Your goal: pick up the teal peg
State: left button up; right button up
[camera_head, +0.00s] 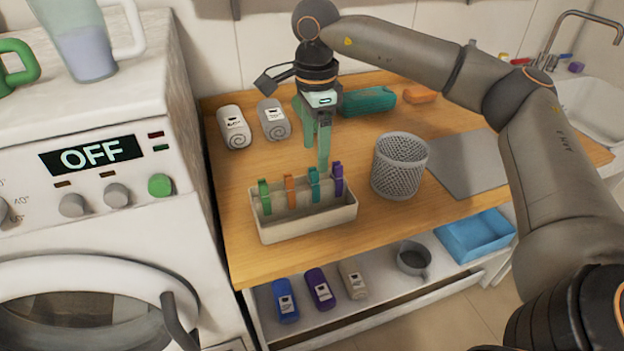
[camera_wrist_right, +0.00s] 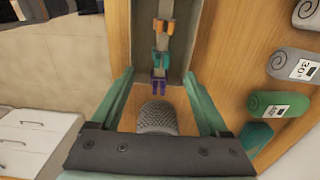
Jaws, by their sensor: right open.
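The teal peg (camera_head: 314,188) stands upright in a white tray (camera_head: 306,222) on the wooden counter, between an orange peg (camera_head: 290,192) and a purple peg (camera_head: 338,180). A green peg (camera_head: 265,198) stands at the tray's left end. My right gripper (camera_head: 317,156) points down above and behind the tray, open and empty. In the right wrist view, the teal peg (camera_wrist_right: 160,58) and the purple peg (camera_wrist_right: 158,86) show between the spread fingers (camera_wrist_right: 158,76), which do not touch them. My left gripper is not in view.
A grey mesh basket (camera_head: 399,166) stands close to the tray's right. Rolled towels (camera_head: 233,128) and a teal roll (camera_head: 367,101) lie behind. A grey board (camera_head: 467,164) lies farther right. A washing machine (camera_head: 90,170) stands left. The counter in front of the basket is clear.

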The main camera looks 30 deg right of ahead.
aim_at(313, 183)
notch_tip(313, 183, down, 9)
jog(key=shift+w+a+f+p, duration=0.1)
jog(key=shift+w+f+p, duration=0.05)
jog(key=shift+p, duration=0.25)
jog(key=shift+c, duration=0.3)
grip_shut()
dwell(0.3)
